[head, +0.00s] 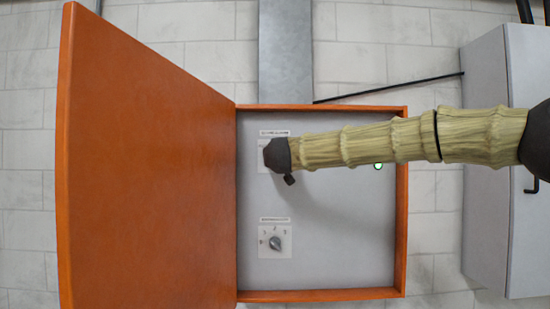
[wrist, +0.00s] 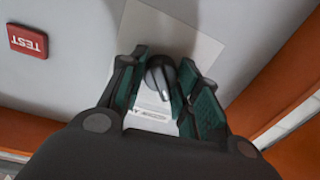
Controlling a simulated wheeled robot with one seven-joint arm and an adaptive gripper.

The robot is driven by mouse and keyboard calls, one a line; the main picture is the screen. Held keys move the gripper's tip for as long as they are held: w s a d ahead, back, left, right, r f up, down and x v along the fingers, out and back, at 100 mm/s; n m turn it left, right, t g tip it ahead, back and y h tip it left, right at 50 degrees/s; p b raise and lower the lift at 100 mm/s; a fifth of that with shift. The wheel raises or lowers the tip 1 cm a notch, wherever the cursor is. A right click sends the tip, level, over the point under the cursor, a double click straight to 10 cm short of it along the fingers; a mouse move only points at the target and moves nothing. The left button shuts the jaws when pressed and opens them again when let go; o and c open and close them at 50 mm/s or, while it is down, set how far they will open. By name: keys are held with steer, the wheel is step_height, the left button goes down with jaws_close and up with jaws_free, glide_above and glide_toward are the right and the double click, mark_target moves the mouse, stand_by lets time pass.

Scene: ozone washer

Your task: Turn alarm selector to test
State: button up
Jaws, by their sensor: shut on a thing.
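A dark selector knob (wrist: 160,76) sits on a pale square plate (wrist: 185,40) in the wrist view. My gripper (wrist: 163,84) is shut on this knob, with green-padded fingers on both sides of it. A red TEST label (wrist: 28,41) is on the panel to the left of the plate. In the head view my gripper (head: 277,156) is at the upper plate of the panel (head: 330,220) and hides the knob there. A second selector knob (head: 275,243) is on the lower plate, clear of my gripper. The small lettering is too small to read.
The orange cabinet door (head: 150,160) stands open to the left. The orange cabinet frame (head: 402,235) surrounds the panel. A grey cabinet (head: 487,220) with a dark handle is at the right. A black cable (head: 390,88) and grey duct (head: 286,50) run above.

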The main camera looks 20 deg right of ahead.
steer(key=m+b, duration=0.1)
steer(key=m, duration=0.3)
steer(key=m+b, duration=0.1)
steer(key=m, duration=0.3)
steer(key=shift+f+m+b, duration=0.1)
steer(key=shift+m+b, duration=0.3)
steer(key=m+b, duration=0.2)
steer(key=m, duration=0.2)
steer(key=shift+f+m+h, duration=0.1)
steer(key=shift+m+h, duration=0.2)
steer(key=shift+h, duration=0.1)
steer(key=shift+m+b, duration=1.2)
steer(key=shift+m, duration=0.9)
steer(key=o, duration=1)
steer(key=shift+d, duration=0.15)
steer(key=shift+s+a, duration=0.1)
steer(key=shift+a, duration=0.1)
